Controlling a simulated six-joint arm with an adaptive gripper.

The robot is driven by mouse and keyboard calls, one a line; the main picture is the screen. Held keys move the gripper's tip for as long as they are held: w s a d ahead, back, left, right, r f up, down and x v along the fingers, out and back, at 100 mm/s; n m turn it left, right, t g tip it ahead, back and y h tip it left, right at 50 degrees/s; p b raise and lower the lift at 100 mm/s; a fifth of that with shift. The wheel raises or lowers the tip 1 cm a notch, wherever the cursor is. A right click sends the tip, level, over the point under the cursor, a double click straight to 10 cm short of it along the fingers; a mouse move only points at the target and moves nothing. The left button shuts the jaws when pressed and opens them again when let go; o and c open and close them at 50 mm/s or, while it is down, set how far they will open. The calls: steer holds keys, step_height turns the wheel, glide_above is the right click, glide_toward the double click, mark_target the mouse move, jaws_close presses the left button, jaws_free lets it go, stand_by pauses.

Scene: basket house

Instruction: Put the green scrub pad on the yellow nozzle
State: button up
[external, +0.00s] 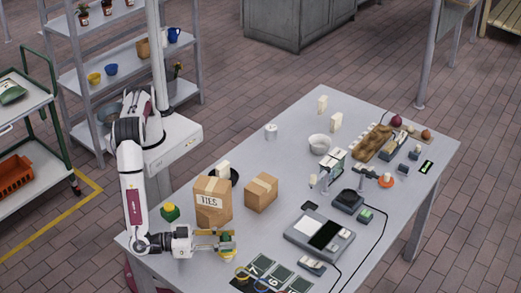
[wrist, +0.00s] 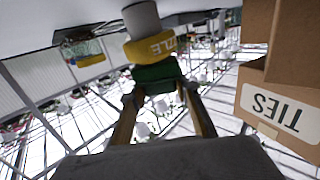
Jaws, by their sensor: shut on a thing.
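My gripper (external: 226,240) is at the near left end of the table, shut on the green scrub pad (external: 227,237). In the wrist view, the pad (wrist: 155,72) sits between the two fingertips (wrist: 161,92). The yellow nozzle (external: 228,252) is directly under the pad. In the wrist view, which is upside down, the nozzle's yellow band (wrist: 150,48) with partial lettering lies against the pad, with a grey-white cylinder beyond it. The pad and nozzle look touching or nearly so; I cannot tell whether the pad rests on it.
A "TIES" cardboard box (external: 212,200) stands close beside my gripper, with a second box (external: 261,193) behind. A green-and-yellow block (external: 170,212) sits to the left. Black numbered mats (external: 272,276) and tape rings (external: 242,272) lie to the right at the near edge.

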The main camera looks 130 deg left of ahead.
steer(key=o, duration=1.1)
steer(key=shift+a+f, duration=0.1)
steer(key=shift+f, duration=0.6)
steer(key=shift+r, duration=0.4)
steer(key=shift+s+d+r, duration=0.1)
steer(key=shift+s+d, duration=0.05)
steer(key=shift+d, duration=0.15)
steer(key=v, duration=1.1)
steer(key=shift+d+r, duration=0.15)
steer(key=shift+r, duration=0.2)
steer(key=shift+s, duration=0.1)
